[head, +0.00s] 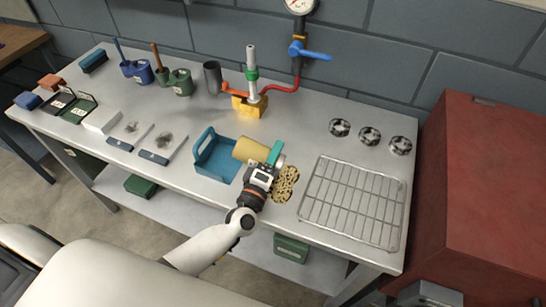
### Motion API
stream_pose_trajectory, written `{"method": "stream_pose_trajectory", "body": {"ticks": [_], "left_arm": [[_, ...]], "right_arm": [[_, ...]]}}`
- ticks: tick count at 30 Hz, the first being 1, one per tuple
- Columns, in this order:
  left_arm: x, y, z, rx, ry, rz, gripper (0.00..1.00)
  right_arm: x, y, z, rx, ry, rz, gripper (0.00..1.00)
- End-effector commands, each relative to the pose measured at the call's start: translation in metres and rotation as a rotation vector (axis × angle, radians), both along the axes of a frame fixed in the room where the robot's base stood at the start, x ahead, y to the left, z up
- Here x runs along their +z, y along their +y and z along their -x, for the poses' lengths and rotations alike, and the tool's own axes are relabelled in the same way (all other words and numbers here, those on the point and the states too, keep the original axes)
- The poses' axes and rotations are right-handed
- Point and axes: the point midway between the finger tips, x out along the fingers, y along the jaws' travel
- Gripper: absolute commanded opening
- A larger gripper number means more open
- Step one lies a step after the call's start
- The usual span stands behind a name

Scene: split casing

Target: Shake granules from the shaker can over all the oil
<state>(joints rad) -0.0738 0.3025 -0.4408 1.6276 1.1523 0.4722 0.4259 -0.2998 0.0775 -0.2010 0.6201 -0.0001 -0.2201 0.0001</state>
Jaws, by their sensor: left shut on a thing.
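My left gripper (264,172) is shut on the shaker can, a tan-yellow cylinder (247,149) that lies tilted on its side above the table. A teal piece (276,153) shows at the can's right end; I cannot tell whether it is the can's lid. The oil patch (287,184) is on the table just right of the gripper, tan with dark speckles. The gripper hides part of its left side, so I cannot tell how much of it the granules cover. My right gripper is not in view.
A blue tray (202,163) stands left of the can. A red cabinet (485,190) is beyond the table's right end.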

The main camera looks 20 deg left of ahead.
Motion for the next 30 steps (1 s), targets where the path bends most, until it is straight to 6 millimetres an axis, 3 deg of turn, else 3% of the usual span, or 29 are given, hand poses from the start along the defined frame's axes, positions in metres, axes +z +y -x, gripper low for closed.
{"method": "stream_pose_trajectory", "body": {"ticks": [14,30], "left_arm": [[0.001,0.001,0.009,0.001,-0.002,-0.001,0.24],[0.001,0.0,-0.003,0.001,-0.002,-0.001,0.24]], "right_arm": [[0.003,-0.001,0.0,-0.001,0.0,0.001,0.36],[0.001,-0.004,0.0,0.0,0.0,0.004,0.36]]}}
